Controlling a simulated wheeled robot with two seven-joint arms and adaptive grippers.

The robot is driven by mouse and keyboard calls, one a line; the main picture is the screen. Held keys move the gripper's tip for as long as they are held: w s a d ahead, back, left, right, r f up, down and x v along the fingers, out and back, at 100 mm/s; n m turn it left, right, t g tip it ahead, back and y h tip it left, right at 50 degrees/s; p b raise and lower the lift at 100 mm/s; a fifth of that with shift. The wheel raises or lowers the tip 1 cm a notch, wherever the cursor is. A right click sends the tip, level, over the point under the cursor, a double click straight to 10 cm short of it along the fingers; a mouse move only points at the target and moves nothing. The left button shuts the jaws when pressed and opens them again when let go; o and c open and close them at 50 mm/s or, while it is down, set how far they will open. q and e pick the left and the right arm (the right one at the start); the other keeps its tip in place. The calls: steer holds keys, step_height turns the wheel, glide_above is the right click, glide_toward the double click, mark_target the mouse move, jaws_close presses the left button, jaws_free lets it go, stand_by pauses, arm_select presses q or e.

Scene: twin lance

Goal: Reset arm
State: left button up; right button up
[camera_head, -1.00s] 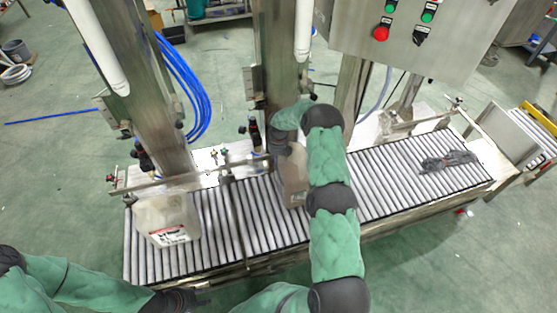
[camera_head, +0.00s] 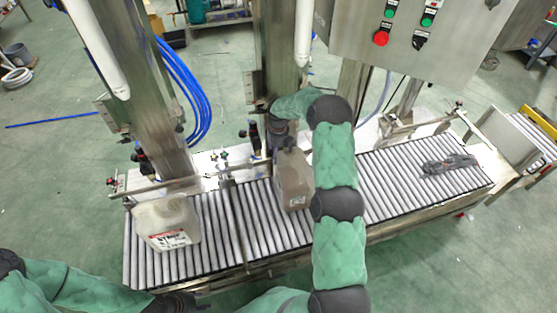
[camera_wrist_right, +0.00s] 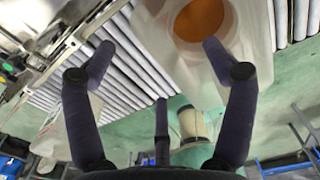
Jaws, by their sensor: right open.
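My right gripper (camera_head: 284,132) is above the roller conveyor, beside the middle post and just behind the top of a brownish jug (camera_head: 294,184). The jug stands upright on the rollers. In the right wrist view my right gripper (camera_wrist_right: 158,58) has its fingers spread with nothing between them. A pale container with a round orange-brown opening (camera_wrist_right: 200,18) shows beyond the right finger. My left gripper (camera_head: 176,303) is low at the bottom edge, in front of the conveyor; its fingers are too small and dark to read.
A whitish jug (camera_head: 166,222) with a label stands on the left of the conveyor (camera_head: 385,187). A dark grey object (camera_head: 448,163) lies on its right end. Steel posts, a side rail and a control box (camera_head: 415,45) stand behind. The floor in front is clear.

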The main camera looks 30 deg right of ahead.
steer(key=shift+r, duration=1.9)
steer(key=s+a+f+m+y+p, duration=0.1)
steer(key=s+a+f+m, duration=0.2)
steer(key=a+m, duration=0.3)
steer(key=s+a+f+m+y+p, duration=0.1)
steer(key=s+a+f+m+p, duration=0.2)
steer(key=a, duration=0.5)
steer(key=s+a+f+m+y, duration=0.1)
steer(key=s+a+f+m, duration=0.25)
steer(key=a+m, duration=0.3)
steer(key=s+a+r+m+p, duration=0.1)
steer(key=s+a+m, duration=0.5)
steer(key=s+m, duration=0.3)
steer(key=s+a+r+m+y+p, duration=0.1)
steer(key=s+a+m+p, duration=0.1)
steer(key=s+a+m, duration=0.4)
steer(key=s+m, duration=0.4)
steer(key=s, duration=0.2)
steer(key=shift+r, duration=0.2)
